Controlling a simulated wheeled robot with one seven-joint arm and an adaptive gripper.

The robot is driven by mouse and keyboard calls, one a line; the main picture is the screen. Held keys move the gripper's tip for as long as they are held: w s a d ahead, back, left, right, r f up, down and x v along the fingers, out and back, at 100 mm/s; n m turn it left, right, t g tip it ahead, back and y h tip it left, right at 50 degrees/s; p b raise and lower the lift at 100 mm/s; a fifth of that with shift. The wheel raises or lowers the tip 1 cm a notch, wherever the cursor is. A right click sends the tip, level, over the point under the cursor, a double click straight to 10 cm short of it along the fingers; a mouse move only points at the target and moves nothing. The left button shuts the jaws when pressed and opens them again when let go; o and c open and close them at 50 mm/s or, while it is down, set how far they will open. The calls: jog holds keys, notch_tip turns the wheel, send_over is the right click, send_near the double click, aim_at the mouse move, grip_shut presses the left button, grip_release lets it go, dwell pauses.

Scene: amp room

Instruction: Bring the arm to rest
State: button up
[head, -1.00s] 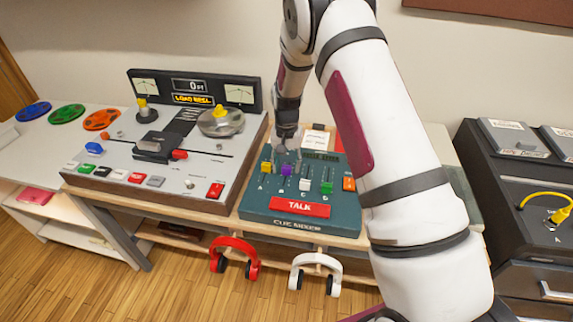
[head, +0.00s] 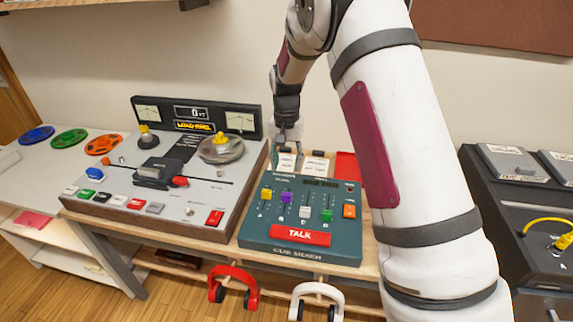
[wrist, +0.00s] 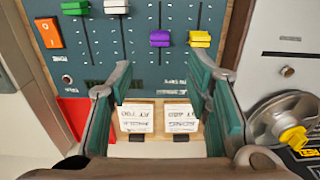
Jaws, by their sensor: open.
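My gripper (head: 288,133) is at the back edge of the cue mixer, above two white cards. In the wrist view my gripper (wrist: 168,92) is open, its two fingers wide apart with nothing between them. The teal cue mixer (head: 261,238) lies on the wooden table, with several coloured sliders and a red TALK button. It also shows in the wrist view (wrist: 150,82). The white cards (head: 315,167) stand behind it; both show in the wrist view (wrist: 137,118).
A tape machine (head: 125,207) with a silver reel (head: 221,150) stands left of the mixer. Blue, green and orange reels (head: 103,144) lie farther left. Red headphones (head: 234,285) and white headphones (head: 316,297) hang at the table front. A dark patch unit (head: 510,214) with a yellow cable stands right.

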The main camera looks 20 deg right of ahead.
jog(key=s+a+r+n+t, duration=0.2)
jog(key=s+r+n, duration=0.1)
jog(key=s+r, duration=1.5)
jog(key=s+r+n+t, duration=0.2)
jog(key=s+n, duration=0.1)
jog(key=s, duration=1.6)
jog(key=shift+r, duration=0.3)
